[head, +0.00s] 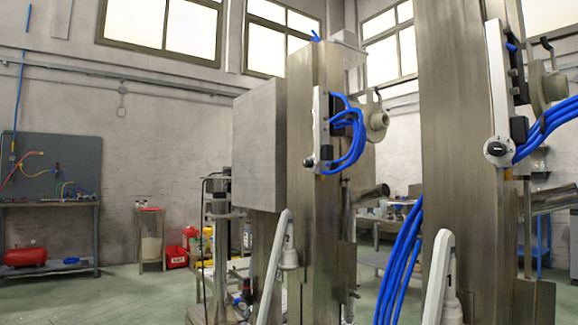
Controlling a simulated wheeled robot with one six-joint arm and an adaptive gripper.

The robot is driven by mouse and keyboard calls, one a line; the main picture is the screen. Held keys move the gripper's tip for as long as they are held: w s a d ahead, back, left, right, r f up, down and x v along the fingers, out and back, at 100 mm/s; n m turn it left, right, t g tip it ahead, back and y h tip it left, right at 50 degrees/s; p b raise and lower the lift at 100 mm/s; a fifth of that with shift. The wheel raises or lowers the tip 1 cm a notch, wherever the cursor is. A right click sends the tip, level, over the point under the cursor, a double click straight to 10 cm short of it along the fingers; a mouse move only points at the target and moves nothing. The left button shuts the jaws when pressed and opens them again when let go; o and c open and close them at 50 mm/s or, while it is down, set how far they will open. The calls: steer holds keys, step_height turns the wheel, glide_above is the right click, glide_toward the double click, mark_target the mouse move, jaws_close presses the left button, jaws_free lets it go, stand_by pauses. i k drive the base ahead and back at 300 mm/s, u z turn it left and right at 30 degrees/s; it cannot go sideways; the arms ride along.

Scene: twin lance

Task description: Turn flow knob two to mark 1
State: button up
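Two tall metal columns stand in front of me, a left column (312,110) and a right column (455,110). The left column carries a white panel (320,115) with a small dark knob (309,163) at its lower end. A white lever-like part labelled 2 (287,240) is by the left column, and one labelled 1 (450,280) is by the right column. The knobs' marks and settings are too small to read. My gripper is not in view.
Blue hoses (346,140) loop from the left panel, and more blue hoses (403,255) hang between the columns. A grey box (259,145) is beside the left column. A workbench (50,203) stands far left. Green floor (130,285) is clear at the left.

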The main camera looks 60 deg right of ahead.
mark_target(306, 164)
steer(key=z, duration=0.7)
steer(key=i, duration=0.9)
steer(key=z, duration=0.85)
